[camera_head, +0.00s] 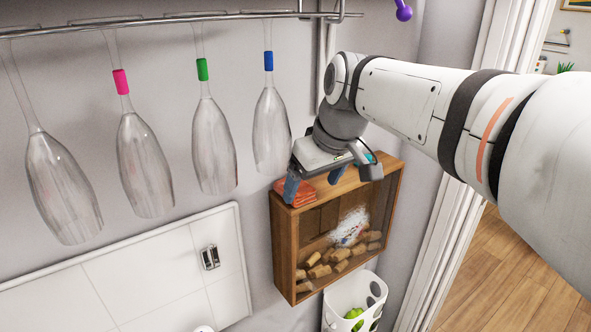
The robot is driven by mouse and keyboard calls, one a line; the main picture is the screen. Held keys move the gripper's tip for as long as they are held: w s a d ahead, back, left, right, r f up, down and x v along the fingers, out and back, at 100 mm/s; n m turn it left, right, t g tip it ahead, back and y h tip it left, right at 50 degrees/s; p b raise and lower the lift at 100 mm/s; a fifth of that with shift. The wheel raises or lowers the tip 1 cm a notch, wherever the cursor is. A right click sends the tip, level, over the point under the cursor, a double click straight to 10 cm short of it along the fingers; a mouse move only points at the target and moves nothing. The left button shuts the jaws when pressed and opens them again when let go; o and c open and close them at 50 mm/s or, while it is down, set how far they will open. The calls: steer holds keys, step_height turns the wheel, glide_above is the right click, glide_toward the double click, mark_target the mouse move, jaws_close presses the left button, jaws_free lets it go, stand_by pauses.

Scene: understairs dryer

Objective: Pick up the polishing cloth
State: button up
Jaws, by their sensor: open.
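The polishing cloth (306,197) looks to be the orange-red folded stack on the top left of the wooden cork box (280,250). My gripper (312,186) reaches in from the right and is over the top of the box, pointing down. Its jaws are open, with one blue-grey finger at the cloth's left side and the other further right. Part of the cloth is hidden by the gripper. I cannot tell whether a finger touches it.
Several glasses (271,130) with coloured bands hang from a metal rail (200,17) at the left, one close to my gripper. Below the box is a white basket (345,296) with green items. A white panel (150,275) is at lower left. A door frame (440,230) stands right.

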mark_target(303, 188)
steer(key=w+a, duration=0.1)
steer(key=w+a+p, duration=0.1)
steer(key=shift+w, duration=0.35)
steer(key=shift+x, duration=1.2)
steer(key=shift+w+a+f, duration=0.15)
steer(key=shift+w+f, duration=0.15)
steer(key=shift+f, duration=0.05)
steer(key=c, duration=1.1)
steer(key=shift+o, duration=0.2)
steer(key=shift+r, duration=0.15)
steer(key=r, duration=0.3)
steer(key=shift+s+r+b, duration=0.2)
steer(key=shift+b, duration=0.1)
steer(key=s+d+b, duration=0.3)
steer(key=s+d, duration=0.7)
steer(key=s, duration=0.4)
steer(key=shift+s, duration=0.3)
